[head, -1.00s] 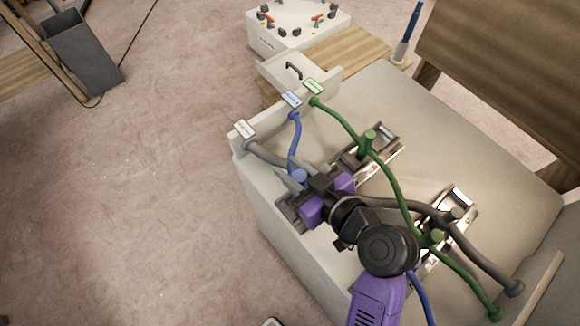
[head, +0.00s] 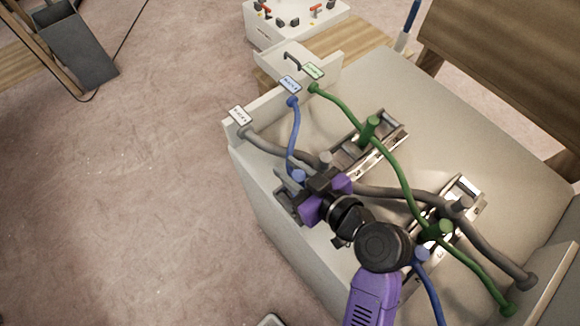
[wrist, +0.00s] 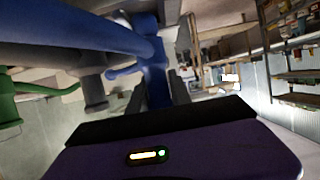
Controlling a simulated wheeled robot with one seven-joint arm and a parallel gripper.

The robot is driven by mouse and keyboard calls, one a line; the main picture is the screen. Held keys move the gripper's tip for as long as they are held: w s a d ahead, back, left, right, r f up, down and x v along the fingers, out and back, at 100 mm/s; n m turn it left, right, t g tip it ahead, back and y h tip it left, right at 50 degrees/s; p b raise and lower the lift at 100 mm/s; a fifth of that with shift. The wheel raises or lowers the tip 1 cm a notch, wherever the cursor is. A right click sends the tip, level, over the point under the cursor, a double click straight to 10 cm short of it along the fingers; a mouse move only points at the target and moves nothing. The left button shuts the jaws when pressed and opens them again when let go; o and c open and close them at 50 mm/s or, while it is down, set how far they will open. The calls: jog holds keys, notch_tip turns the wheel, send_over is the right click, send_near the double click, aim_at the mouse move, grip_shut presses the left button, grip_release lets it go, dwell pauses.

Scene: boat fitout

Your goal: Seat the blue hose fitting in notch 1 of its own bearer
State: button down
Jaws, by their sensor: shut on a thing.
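The blue hose (head: 295,130) runs from a blue-labelled end at the back wall down to my gripper (head: 300,183). My gripper is shut on the blue hose fitting (head: 299,175). In the wrist view the blue fitting (wrist: 156,85) stands between the two dark fingers, with its hose going off to the left. A small dark bearer (head: 284,198) lies under and beside the gripper near the box's left edge. The gripper hides most of it, so I cannot tell its notches or whether the fitting touches it.
A grey hose (head: 390,192) and a green hose (head: 392,170) cross the surface close to my gripper. A grey fitting (head: 325,160) stands just behind it. Metal bearers (head: 395,140) and (head: 470,192) lie to the right. Another blue fitting (head: 421,254) is at lower right.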

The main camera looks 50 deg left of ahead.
aim_at(302, 183)
jog(key=shift+f+b, duration=0.6)
jog(key=shift+f, duration=0.05)
jog(key=c, duration=1.1)
grip_release()
jog(key=shift+d, duration=0.15)
jog(key=v, duration=0.7)
jog(key=shift+d+r+b, duration=0.2)
jog(key=shift+d+b, duration=0.05)
jog(key=shift+b, duration=0.15)
